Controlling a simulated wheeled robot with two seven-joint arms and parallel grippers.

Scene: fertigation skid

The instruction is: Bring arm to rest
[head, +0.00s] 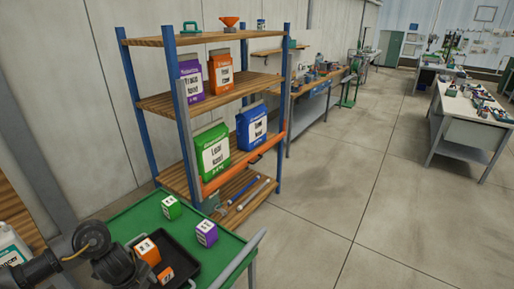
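My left arm comes in from the lower left in the head view. Its dark end, with the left gripper (136,266), is low over the left side of a black tray (188,262). An orange box (147,249) with a white label is right beside it, and another orange patch (165,273) shows just below. Dark parts overlap them, so I cannot tell whether the fingers touch or hold anything. My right gripper is not in view.
The tray lies on a green-topped cart (128,214) with a green box (171,207) and a purple box (206,233). Behind stands a blue-post shelf (165,102) with several bags. A white table (463,122) stands at far right. The concrete floor (350,200) between is clear.

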